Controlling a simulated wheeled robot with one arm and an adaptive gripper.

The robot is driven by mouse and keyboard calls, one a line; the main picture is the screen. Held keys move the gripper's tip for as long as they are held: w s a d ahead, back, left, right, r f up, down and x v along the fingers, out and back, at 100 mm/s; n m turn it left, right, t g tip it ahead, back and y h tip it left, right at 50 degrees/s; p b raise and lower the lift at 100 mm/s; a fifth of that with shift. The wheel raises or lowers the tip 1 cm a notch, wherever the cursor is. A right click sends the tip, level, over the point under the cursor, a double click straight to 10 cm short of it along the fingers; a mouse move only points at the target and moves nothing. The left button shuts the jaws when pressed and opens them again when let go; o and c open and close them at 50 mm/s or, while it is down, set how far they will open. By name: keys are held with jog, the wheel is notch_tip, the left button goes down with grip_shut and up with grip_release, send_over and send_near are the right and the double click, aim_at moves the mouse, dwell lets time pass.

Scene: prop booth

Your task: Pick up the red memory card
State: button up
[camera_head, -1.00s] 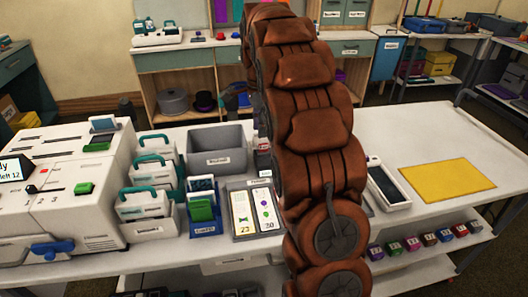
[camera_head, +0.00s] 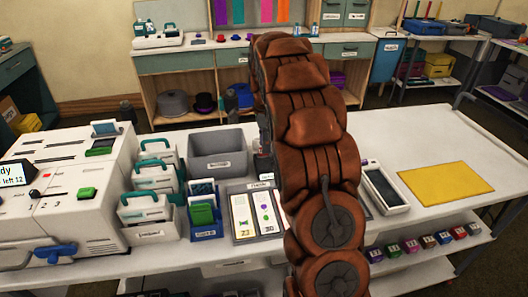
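I cannot make out a red memory card in this view; part of the white table (camera_head: 420,140) is hidden behind my brown padded arm. My gripper is mostly or wholly behind that arm. Only a dark grey sliver shows along the arm's left edge, above the table's back, and its fingers cannot be seen. A grey tray (camera_head: 232,240) left of my arm holds two white cards with printed pictures and numbers. A blue holder (camera_head: 206,233) beside it holds a green item and patterned cards.
A grey open bin (camera_head: 218,165), white holders with teal handles (camera_head: 147,207) and a white machine (camera_head: 75,200) crowd the left. A framed dark tablet (camera_head: 385,188) and yellow mat (camera_head: 446,176) lie right, with bare tabletop around. Small coloured boxes (camera_head: 410,246) line the shelf below.

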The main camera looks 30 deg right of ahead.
jog(key=shift+f, duration=1.2)
grip_shut()
